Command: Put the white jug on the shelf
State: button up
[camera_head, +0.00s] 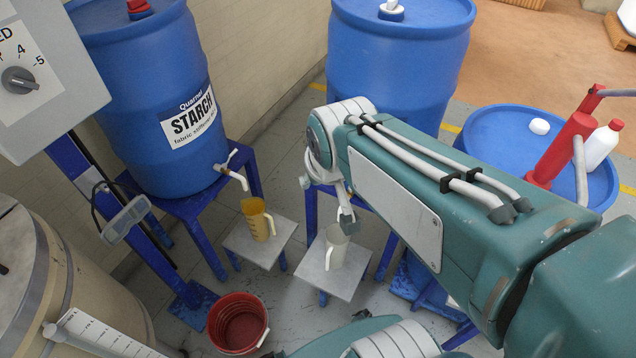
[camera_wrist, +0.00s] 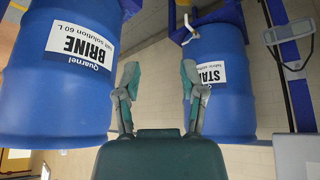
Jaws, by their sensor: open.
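The white jug (camera_head: 336,247) stands upright on a small square grey platform (camera_head: 345,284) in front of the middle blue barrel's stand, with its handle toward the viewer. In the wrist view my gripper (camera_wrist: 160,80) is open and empty, its two fingers spread wide. The jug is not seen between the fingers or elsewhere in that view. In the head view my arm reaches in from the right, its elbow above and beside the jug; I cannot make out the gripper there. No separate wall shelf shows.
A yellow jug (camera_head: 257,221) stands on a similar platform (camera_head: 240,245) under the starch barrel's (camera_head: 150,100) tap. A red bucket (camera_head: 238,322) is on the floor. A control box (camera_head: 45,75) is at left. The brine barrel (camera_wrist: 55,75) shows in the wrist view, which looks upside down.

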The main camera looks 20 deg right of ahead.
jog(key=s+a+r, duration=0.2)
jog(key=s, duration=0.5)
jog(key=shift+r+y, duration=0.25)
jog(key=shift+y, duration=0.05)
